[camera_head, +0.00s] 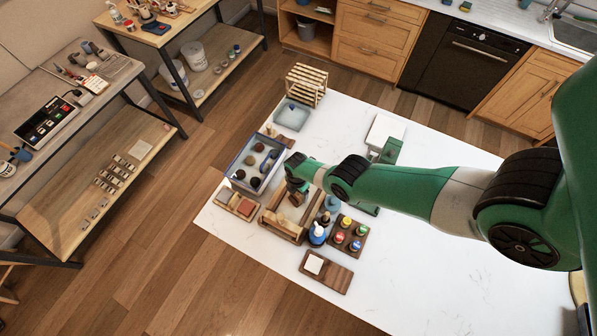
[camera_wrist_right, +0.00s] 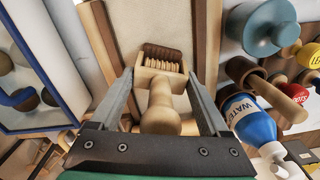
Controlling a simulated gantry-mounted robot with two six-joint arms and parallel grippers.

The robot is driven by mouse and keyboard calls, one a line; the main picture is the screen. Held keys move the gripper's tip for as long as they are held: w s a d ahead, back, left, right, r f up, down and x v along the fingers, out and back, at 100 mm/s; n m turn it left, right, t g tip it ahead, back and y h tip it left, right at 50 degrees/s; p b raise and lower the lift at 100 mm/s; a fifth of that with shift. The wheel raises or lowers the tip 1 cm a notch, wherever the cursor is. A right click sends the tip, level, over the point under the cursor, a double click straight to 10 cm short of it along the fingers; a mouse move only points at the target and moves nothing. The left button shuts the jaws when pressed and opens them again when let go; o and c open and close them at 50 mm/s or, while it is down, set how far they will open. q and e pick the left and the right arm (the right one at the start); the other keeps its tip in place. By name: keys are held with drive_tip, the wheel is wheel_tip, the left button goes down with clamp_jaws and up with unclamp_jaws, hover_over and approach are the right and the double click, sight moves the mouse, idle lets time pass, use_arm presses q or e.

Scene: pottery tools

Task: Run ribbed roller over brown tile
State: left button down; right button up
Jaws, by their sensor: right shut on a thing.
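In the wrist view, my right gripper (camera_wrist_right: 160,76) is shut on the wooden handle of the ribbed roller (camera_wrist_right: 160,85). The roller's rounded handle end faces the camera, and its ribbed head points away, over a pale surface between wooden rails. A dark brown patch (camera_wrist_right: 163,51) shows just beyond the ribs; I cannot tell whether it is the brown tile or part of the roller, nor whether the roller touches anything. In the head view, my right gripper (camera_head: 296,186) is over the wooden frame (camera_head: 283,226), small and partly hidden by its arm. My left gripper is out of view.
A blue-rimmed tray (camera_head: 238,181) with dark round pieces is left of the frame. A blue-and-white bottle (camera_head: 317,234) and a rack of colourful-lidded jars (camera_head: 345,238) stand close to its right. A board with a white tile (camera_head: 325,272) lies in front. The white table's right side is clear.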

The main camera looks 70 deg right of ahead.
drive_tip(key=shift+w+a, duration=0.1)
drive_tip(key=shift+w+a+f, duration=0.15)
drive_tip(key=shift+w+a, duration=0.1)
drive_tip(key=shift+a, duration=0.15)
idle(0.4)
